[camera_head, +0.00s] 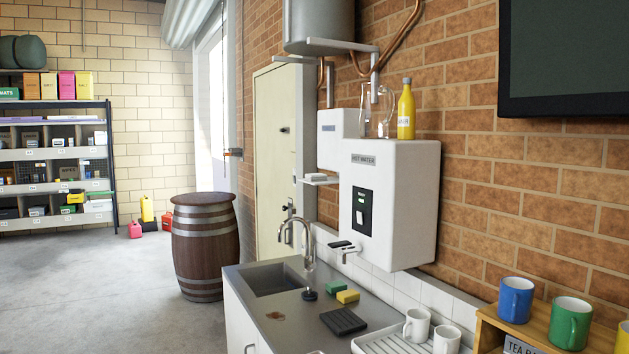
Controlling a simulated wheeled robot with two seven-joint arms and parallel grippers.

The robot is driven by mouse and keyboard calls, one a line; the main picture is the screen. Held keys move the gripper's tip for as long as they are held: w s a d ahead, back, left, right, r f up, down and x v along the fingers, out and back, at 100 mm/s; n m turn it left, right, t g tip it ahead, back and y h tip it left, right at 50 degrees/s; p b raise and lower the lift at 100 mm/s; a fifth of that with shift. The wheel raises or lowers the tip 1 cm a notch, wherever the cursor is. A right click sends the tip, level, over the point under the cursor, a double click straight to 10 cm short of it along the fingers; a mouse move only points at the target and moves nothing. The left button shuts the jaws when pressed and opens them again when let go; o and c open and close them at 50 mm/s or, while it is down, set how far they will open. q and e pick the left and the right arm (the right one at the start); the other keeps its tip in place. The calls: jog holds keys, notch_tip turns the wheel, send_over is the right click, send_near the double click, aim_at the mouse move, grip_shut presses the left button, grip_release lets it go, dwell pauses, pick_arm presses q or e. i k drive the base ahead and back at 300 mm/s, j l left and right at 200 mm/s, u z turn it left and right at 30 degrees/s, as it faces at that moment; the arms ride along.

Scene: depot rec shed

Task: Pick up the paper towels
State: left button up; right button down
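Neither of my grippers is in view. I cannot clearly make out the paper towels. A white wall box (338,138) with a small dark label too small to read hangs beyond the hot water unit (390,203). Below it, a small white ledge (317,179) juts from the wall with a flat white item on it; I cannot tell whether this is paper towels.
A steel counter (293,308) with a sink (270,280), tap (308,245), sponges and dark mat (343,321) runs along the brick wall. White mugs (417,325) stand nearby. A barrel (205,247) stands beyond the counter. The floor (110,300) at left is clear.

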aim_at(312, 177)
jog(key=i+j+u, duration=0.2)
jog(key=i+j, duration=0.2)
jog(key=i+j+u, duration=0.15)
jog(key=i+j, duration=0.25)
jog(key=i+j+u, duration=0.2)
jog(key=i+j, duration=0.15)
jog(key=i+j+u, duration=0.15)
jog(key=i, duration=0.35)
jog(key=i+j+u, duration=0.2)
jog(key=i, duration=0.25)
jog(key=i+j, duration=0.1)
jog(key=i, duration=2.85)
jog(key=i+z, duration=0.4)
jog(key=i, duration=0.15)
jog(key=i+z, duration=0.45)
jog(key=i, duration=0.15)
jog(key=i+j+z, duration=0.4)
jog(key=i, duration=0.1)
